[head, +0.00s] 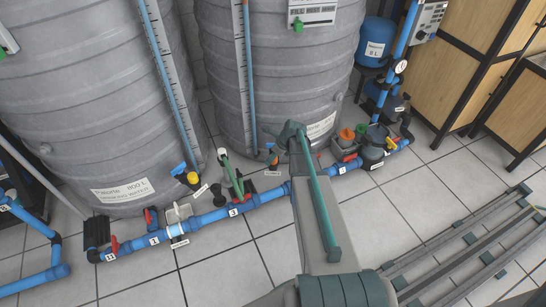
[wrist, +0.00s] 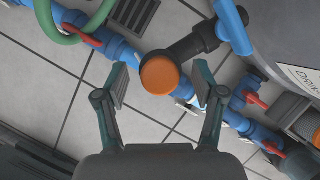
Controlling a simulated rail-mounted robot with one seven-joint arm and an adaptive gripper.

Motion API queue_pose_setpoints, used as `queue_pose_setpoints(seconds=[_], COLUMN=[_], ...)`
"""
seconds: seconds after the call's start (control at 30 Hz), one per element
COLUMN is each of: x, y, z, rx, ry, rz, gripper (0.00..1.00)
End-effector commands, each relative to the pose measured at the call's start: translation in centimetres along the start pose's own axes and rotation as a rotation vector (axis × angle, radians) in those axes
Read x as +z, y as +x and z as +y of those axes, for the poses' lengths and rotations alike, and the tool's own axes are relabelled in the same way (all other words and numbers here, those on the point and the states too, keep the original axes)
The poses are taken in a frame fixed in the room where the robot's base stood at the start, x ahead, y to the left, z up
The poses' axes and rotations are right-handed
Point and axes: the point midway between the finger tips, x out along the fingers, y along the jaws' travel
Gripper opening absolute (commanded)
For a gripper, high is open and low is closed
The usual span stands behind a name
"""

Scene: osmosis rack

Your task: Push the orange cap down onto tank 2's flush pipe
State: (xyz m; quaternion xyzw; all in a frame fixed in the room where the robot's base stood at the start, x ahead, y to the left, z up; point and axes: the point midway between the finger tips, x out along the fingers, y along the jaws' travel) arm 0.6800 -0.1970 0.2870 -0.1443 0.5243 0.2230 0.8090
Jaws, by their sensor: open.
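The orange cap (wrist: 160,75) is round and seen from above in the wrist view. It sits at the end of a dark elbow pipe (wrist: 190,45); how far down it sits cannot be told. In the head view the orange cap (head: 272,159) is small, at the foot of tank 2 (head: 280,75), the grey ribbed middle tank. My gripper (wrist: 161,86) is open, with one finger on each side of the cap and a visible gap to both. In the head view my gripper (head: 291,132) is seen from behind, partly hiding the area beside the cap.
A blue pipe line (head: 235,208) with red valves runs along the tiled floor in front of the tanks. A green hose (head: 232,175) stands left of the cap. A container with an orange lid (head: 347,134) is to the right.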

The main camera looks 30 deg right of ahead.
Motion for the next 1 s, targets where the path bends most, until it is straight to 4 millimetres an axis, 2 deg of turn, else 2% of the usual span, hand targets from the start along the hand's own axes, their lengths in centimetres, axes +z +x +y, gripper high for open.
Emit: queue_pose_setpoints(seconds=[0.4,0.6,0.77,1.0], x=[-0.1,-0.1,0.0,0.0], y=[-7.3,-10.2,-11.3,-11.4], z=[0.1,0.1,0.0,0.0], rx=[-0.003,-0.002,-0.001,0.0], ry=[0.0,0.0,0.0,0.0], rz=[-0.001,0.0,0.0,0.0], gripper=[0.69,0.69,0.69,0.69])
